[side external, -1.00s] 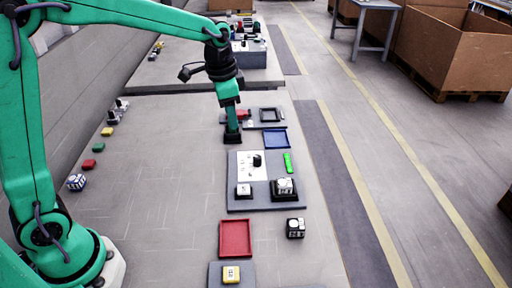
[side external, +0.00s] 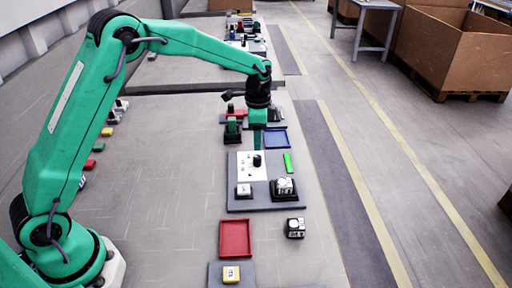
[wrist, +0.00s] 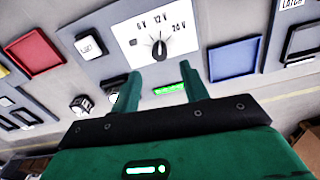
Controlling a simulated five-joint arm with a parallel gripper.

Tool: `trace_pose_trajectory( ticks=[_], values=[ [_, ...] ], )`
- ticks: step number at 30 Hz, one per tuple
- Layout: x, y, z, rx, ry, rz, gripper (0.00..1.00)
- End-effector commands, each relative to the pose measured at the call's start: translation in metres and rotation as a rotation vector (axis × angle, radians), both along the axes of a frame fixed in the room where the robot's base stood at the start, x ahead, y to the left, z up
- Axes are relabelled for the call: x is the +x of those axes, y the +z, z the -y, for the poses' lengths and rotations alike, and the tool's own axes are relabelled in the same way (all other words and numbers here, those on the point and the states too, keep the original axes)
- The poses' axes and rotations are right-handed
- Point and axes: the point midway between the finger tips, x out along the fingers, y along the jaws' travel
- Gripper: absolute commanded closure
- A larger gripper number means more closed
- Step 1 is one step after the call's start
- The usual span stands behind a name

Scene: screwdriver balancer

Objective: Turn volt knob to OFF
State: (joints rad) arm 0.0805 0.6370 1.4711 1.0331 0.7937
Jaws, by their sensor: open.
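The black volt knob (side external: 257,160) sits on a white dial plate (side external: 245,168) on a grey panel. In the wrist view the knob (wrist: 159,49) shows below the printed labels 6 V, 12 V and 24 V. Its pointer appears to face up toward 12 V, and a small mark left of the knob is too small to read. My gripper (side external: 258,148) points down just behind the knob in the side view. In the wrist view my gripper (wrist: 161,72) has its two green fingers spread apart with nothing between them. The knob appears beyond the fingertips, not gripped.
A green bar (side external: 288,163), a white button (side external: 243,189) and a white block on a black base (side external: 284,187) are on the panel. A blue tray (side external: 275,139) lies behind, a red tray (side external: 235,240) in front. A green part on a black stand (side external: 233,128) stands back left.

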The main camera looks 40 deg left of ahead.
Motion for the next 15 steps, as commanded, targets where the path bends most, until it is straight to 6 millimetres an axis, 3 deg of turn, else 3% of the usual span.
trace_pose_trajectory(
  ticks=[5, 15],
  values=[
    [0.0, -0.01, 0.0, 0.0, 0.001, -0.003, 0.55],
    [-0.001, -0.05, 0.0, 0.0, 0.001, -0.003, 0.55]
  ],
)
